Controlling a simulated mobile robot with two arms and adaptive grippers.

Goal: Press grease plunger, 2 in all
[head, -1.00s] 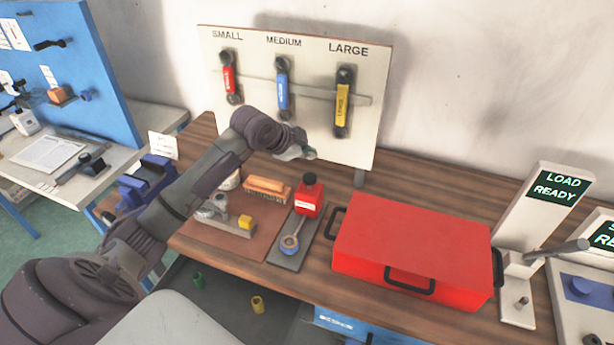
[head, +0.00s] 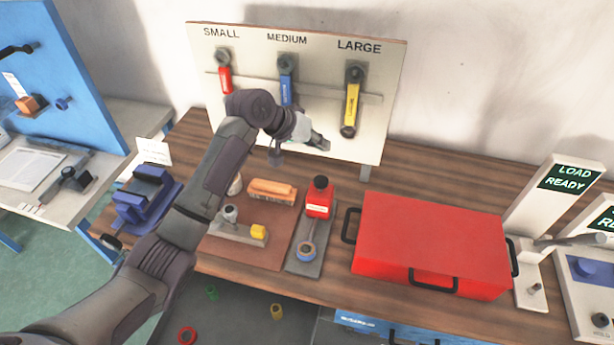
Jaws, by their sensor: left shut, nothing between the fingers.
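A red container (head: 319,203) with a black knob on top, likely the grease plunger, stands upright on a dark plate (head: 302,265) near the middle of the wooden bench. My left gripper (head: 320,143) is shut and empty. It shows just above the black knob in the picture, in front of the tool board, and is apart from the container. My right gripper is not in view.
A red toolbox (head: 430,240) stands right of the plate. A brown mat (head: 262,258) with a brush (head: 272,190) lies left. A blue vise (head: 146,200) stands far left. The tool board (head: 300,60) with red, blue and yellow tools is behind.

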